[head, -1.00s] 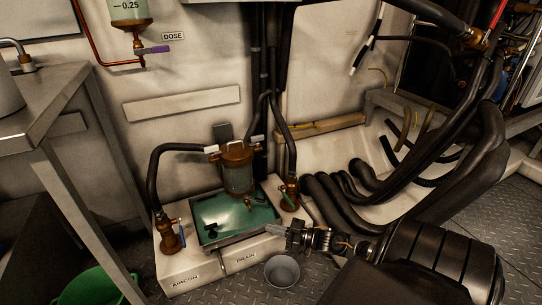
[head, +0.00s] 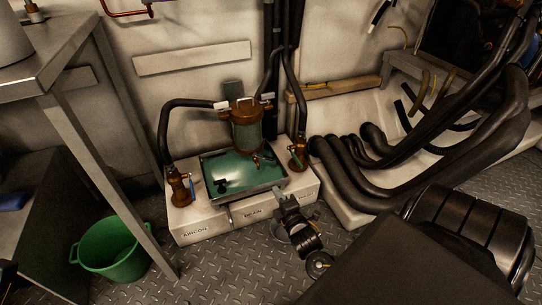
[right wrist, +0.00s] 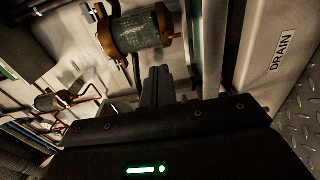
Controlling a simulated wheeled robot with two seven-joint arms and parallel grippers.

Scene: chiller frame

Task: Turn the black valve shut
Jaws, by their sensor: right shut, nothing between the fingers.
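The brass-ended glass strainer (head: 247,132) stands over a shallow metal tray (head: 284,183) with a green inside. A small black part (head: 221,185) shows at the tray's left side; I cannot tell for sure that it is the black valve. A small brass tap (head: 257,158) hangs at the strainer's bottom. My right gripper (head: 277,190) is shut and empty, just off the tray's front right corner. In the right wrist view, its closed fingers (right wrist: 157,82) point up just below the strainer (right wrist: 140,30), apart from it. My left gripper is not in view.
The white plinth (head: 214,229) is marked AIRCON and DRAIN. A grey bucket (head: 312,226) stands partly behind my right gripper. A green bucket (head: 112,252), a table leg and thick black hoses (head: 345,180) surround the space.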

